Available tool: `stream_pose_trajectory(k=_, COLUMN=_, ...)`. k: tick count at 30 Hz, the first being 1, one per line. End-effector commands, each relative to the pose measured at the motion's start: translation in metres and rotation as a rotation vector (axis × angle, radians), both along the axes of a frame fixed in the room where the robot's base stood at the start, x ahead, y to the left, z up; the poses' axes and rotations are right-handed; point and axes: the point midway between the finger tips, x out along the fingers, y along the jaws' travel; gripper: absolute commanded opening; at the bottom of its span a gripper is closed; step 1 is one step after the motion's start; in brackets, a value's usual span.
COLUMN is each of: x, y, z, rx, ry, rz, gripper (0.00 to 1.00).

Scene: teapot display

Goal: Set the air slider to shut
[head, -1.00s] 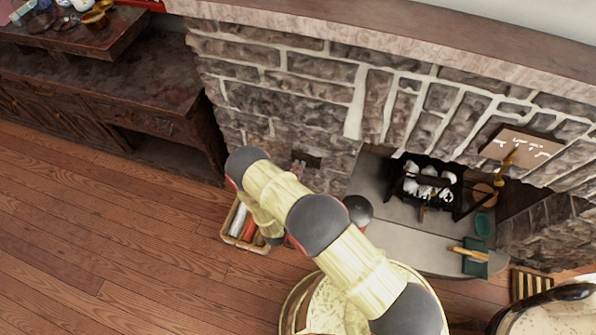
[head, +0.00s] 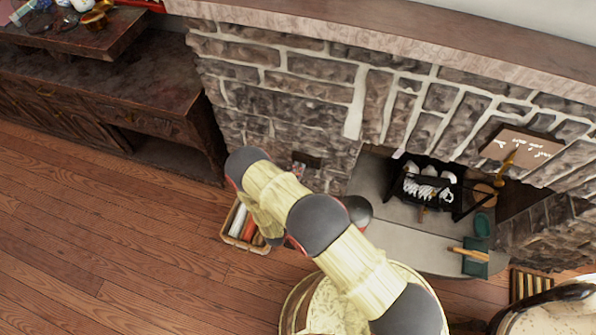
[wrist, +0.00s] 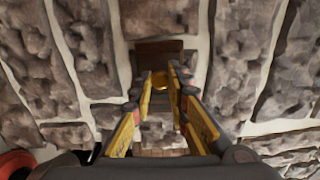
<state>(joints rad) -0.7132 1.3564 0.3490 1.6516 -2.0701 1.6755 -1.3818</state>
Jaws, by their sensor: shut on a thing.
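The air slider is on the stone wall of the fireplace. In the wrist view its dark plate (wrist: 158,50) is at the upper middle, with a small brass knob (wrist: 159,82) below the plate's upper part. In the head view the dark plate (head: 307,159) shows on the wall just beyond my arm. My gripper (wrist: 160,76) has its yellow fingers around the knob, one on each side, and is shut on it. The fingers hide part of the plate, so I cannot tell the slider's exact setting. In the head view my arm mostly hides the gripper.
A fireplace with a black grate (head: 425,187) is to the right. A box with rolled items (head: 243,223) stands on the floor below the slider. A dark wooden cabinet (head: 110,90) is at the left. The floor at the lower left is clear.

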Motion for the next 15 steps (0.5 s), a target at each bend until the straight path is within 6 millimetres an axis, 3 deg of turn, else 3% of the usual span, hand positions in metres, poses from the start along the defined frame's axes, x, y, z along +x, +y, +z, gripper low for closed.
stream_pose_trajectory(k=8, x=-0.001, y=-0.003, z=-0.001, rx=-0.002, ry=0.002, rz=0.0, gripper=0.0)
stream_pose_trajectory(k=15, x=-0.013, y=-0.039, z=0.0, rx=-0.004, ry=0.005, rz=-0.003, gripper=0.0)
